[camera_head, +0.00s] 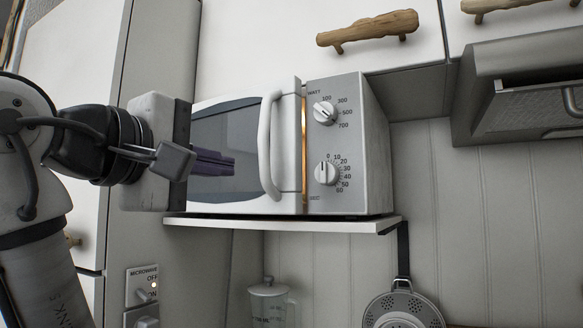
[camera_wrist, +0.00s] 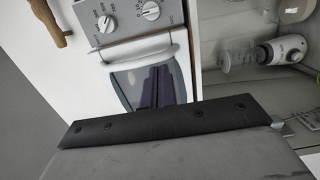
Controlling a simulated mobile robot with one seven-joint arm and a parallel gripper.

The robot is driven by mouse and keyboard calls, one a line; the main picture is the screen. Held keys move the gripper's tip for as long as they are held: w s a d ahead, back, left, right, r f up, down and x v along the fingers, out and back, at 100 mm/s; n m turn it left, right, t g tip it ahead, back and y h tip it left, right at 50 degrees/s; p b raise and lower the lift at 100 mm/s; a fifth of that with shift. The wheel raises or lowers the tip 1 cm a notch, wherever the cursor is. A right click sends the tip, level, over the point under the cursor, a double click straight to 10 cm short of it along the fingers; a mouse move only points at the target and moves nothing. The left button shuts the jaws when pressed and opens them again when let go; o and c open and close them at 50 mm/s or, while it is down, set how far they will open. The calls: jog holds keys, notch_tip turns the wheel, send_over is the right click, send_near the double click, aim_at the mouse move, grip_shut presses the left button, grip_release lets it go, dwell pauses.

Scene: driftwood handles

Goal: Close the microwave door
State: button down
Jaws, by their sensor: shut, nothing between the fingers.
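The microwave (camera_head: 345,148) sits on a shelf, and its control panel with two dials also shows in the wrist view (camera_wrist: 128,16). Its door (camera_head: 240,195) has a dark window and a white vertical handle (camera_head: 268,145). A narrow orange-lit gap shows between the door's handle edge and the panel, so the door stands slightly ajar. In the wrist view the door (camera_wrist: 150,85) lies ahead, with dark finger shapes over its window. My gripper (camera_head: 228,164) is shut and empty, in front of the door window, left of the handle. Whether it touches the door I cannot tell.
The shelf (camera_head: 375,226) ends just right of the microwave. Cabinets with driftwood handles (camera_head: 368,30) are above, and a range hood (camera_head: 515,85) is at right.

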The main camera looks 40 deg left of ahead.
aim_at(289, 178)
jog(key=w+p, duration=0.1)
jog(key=w, duration=0.3)
jog(key=w+a+p, duration=0.1)
jog(key=w+p, duration=0.1)
jog(key=w, duration=0.2)
jog(key=w+a+p, duration=0.1)
jog(key=w+p, duration=0.1)
jog(key=w, duration=0.2)
jog(key=shift+w+r, duration=0.1)
jog(key=shift+w, duration=0.1)
jog(key=shift+w+p, duration=0.45)
jog(key=shift+w, duration=0.2)
